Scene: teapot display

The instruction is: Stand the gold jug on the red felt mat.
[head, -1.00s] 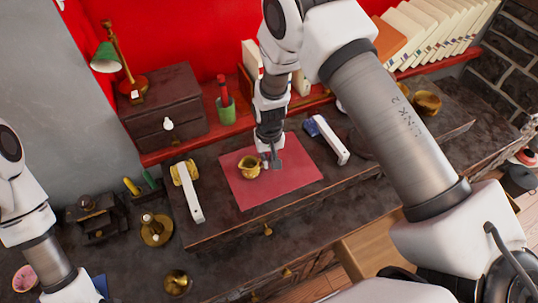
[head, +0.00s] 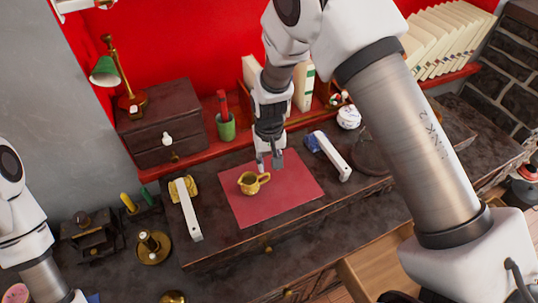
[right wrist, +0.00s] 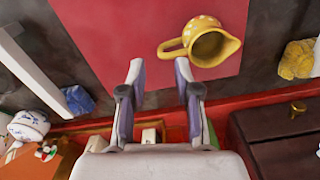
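The gold jug (head: 248,184) stands upright on the red felt mat (head: 292,196), towards the mat's left side, with its handle to the right. In the right wrist view the jug (right wrist: 211,45) shows its open mouth and pale dots near the rim, over the red mat (right wrist: 120,28). My right gripper (head: 270,161) is just behind the jug's handle, above the mat's back edge. In the right wrist view my right gripper (right wrist: 160,72) has its fingers apart with nothing between them, clear of the jug. My left gripper is out of view.
White-handled things lie left (head: 188,209) and right (head: 333,156) of the mat. A dark drawer box (head: 160,122), a green cup (head: 226,126) and books stand behind. A brass candlestick (head: 152,248) stands at the left. The mat's front part is clear.

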